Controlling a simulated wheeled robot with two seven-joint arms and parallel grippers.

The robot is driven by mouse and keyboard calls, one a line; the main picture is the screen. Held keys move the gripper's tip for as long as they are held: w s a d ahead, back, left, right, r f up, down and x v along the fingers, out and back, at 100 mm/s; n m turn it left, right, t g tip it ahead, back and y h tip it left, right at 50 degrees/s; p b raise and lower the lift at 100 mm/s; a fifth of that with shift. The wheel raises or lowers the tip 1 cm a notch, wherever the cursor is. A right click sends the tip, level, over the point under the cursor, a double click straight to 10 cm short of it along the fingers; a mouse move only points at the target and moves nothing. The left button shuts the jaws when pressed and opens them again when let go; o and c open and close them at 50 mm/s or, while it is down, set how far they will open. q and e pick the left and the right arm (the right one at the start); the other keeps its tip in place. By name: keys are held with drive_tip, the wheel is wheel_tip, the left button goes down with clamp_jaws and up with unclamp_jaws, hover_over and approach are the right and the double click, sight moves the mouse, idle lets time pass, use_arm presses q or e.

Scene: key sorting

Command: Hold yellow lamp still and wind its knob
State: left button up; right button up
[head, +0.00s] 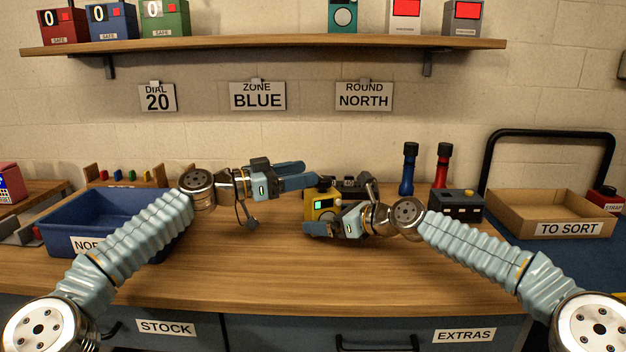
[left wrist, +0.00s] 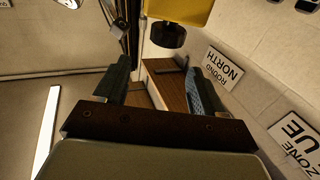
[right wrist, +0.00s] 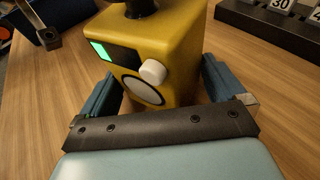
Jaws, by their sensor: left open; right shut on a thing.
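The yellow lamp (head: 310,207) stands on the table in the head view, with a green screen on its front. In the right wrist view the lamp (right wrist: 185,50) also shows a white round knob (right wrist: 152,72), a pale disc and a dark knob (right wrist: 138,7) on top. My right gripper (right wrist: 155,90) is shut on the lamp's lower body, one finger on each side. My left gripper (head: 312,176) is open and empty, beside the lamp's top at the left. In the left wrist view the dark knob (left wrist: 168,36) is beyond the fingertips, apart from them.
A blue bin (head: 118,205) stands left and a TO SORT tray (head: 548,230) right. A dark box (head: 456,206) and blue and red torches (head: 408,170) stand right of the lamp. A dark rack with number tiles (right wrist: 262,22) is behind the lamp. The front middle table is clear.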

sight(327, 177)
use_arm(q)
drive_tip(key=s+f+n+t+y, duration=0.2)
drive_tip(key=s+n+t+y, duration=0.4)
drive_tip(key=t+y, duration=0.15)
drive_tip(key=shift+h, duration=0.35)
drive_tip(key=x, duration=1.1)
drive_tip(key=shift+w+a, duration=0.1)
drive_tip(key=shift+w, duration=0.4)
drive_tip(key=shift+c, duration=0.3)
drive_tip(key=c, duration=0.9)
drive_tip(key=shift+c, duration=0.2)
drive_tip(key=shift+g+h, duration=0.25)
drive_tip(key=shift+h, duration=0.05)
